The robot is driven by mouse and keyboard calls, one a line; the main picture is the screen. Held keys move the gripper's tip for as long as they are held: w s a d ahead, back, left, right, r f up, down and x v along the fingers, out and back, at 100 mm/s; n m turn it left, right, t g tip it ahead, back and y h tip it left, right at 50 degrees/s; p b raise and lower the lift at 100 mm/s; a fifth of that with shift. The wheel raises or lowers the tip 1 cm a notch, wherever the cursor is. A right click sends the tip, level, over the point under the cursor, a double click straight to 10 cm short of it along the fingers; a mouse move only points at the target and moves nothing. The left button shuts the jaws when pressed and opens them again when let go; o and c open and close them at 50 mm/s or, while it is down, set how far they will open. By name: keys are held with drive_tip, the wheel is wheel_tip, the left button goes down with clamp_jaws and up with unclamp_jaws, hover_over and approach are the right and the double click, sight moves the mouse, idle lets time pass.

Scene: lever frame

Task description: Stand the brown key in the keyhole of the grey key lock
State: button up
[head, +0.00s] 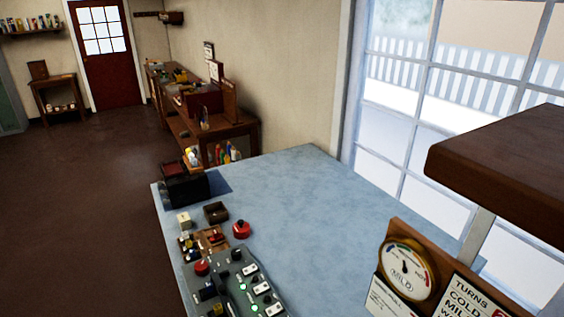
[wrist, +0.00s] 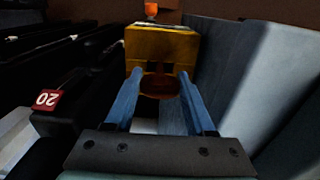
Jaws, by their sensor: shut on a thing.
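In the wrist view, my gripper (wrist: 160,78) has its two blue fingers closed on a brown, rounded piece, which I take to be the brown key (wrist: 158,88). Much of the key is hidden between the fingers. A yellow-brown block (wrist: 162,48) is just beyond the fingertips; I cannot tell whether it is part of the held thing or separate. I cannot make out the grey key lock or its keyhole for sure in either view. My gripper does not show in the head view.
A grey switch panel (head: 240,283) is at the near left of the pale blue table (head: 290,200). A red button (head: 241,229), a dark open box (head: 216,212) and a black box (head: 184,186) are nearby. A dial gauge (head: 408,267) stands at right. The table's middle is clear.

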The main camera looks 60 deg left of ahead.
drive_tip(key=shift+f+b, duration=0.55)
drive_tip(key=shift+f, duration=0.4)
drive_tip(key=o, duration=1.3)
drive_tip(key=shift+o, duration=0.2)
drive_tip(key=shift+r, duration=0.15)
wheel_tip(320, 180, up, 7)
drive_tip(key=p, duration=0.7)
